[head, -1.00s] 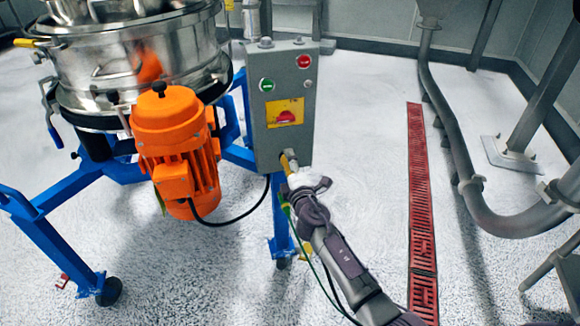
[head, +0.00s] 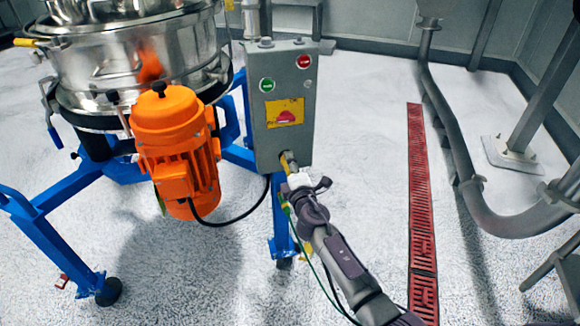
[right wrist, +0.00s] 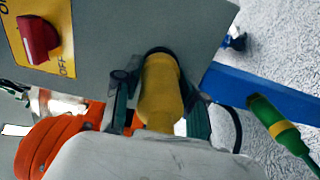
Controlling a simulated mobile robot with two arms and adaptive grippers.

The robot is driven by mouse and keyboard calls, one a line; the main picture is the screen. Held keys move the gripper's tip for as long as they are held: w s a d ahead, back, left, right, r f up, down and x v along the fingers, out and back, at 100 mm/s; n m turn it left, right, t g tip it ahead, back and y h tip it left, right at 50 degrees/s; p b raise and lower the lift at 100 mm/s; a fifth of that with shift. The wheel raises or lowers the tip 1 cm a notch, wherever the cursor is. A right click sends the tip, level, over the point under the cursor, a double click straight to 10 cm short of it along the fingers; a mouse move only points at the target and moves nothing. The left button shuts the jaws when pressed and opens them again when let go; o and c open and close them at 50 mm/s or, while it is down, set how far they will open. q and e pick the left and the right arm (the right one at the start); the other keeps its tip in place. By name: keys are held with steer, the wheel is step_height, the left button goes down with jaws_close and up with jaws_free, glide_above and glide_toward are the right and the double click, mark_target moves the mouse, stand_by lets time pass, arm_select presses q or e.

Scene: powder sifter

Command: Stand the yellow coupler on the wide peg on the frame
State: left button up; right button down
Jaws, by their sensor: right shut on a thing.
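The yellow coupler (right wrist: 160,92) stands between the fingers of my right gripper (right wrist: 165,85) in the right wrist view. Its far end meets a dark round opening at the lower edge of the grey control box (right wrist: 130,35); I cannot tell whether it is still seated there. In the head view my right gripper (head: 289,164) is shut on the coupler just below the box (head: 283,140). The blue frame (head: 282,220) stands behind and below the gripper. I cannot make out the wide peg. My left gripper is not in view.
An orange motor (head: 172,135) hangs left of the box under the steel sifter (head: 135,60). A black cable (head: 240,215) loops below it. A green plug with a yellow band (right wrist: 272,115) is by the blue frame. Open floor (head: 365,190) lies to the right.

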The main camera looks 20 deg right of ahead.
steer(key=shift+s, duration=0.1)
steer(key=shift+s, duration=0.2)
steer(key=shift+s+p, duration=0.3)
steer(key=shift+s, duration=1.1)
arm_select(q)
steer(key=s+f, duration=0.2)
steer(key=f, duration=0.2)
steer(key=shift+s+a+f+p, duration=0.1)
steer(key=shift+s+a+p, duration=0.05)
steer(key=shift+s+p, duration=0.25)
arm_select(e)
steer(key=s, duration=0.2)
steer(key=shift+s+a, duration=0.1)
steer(key=shift+s, duration=0.2)
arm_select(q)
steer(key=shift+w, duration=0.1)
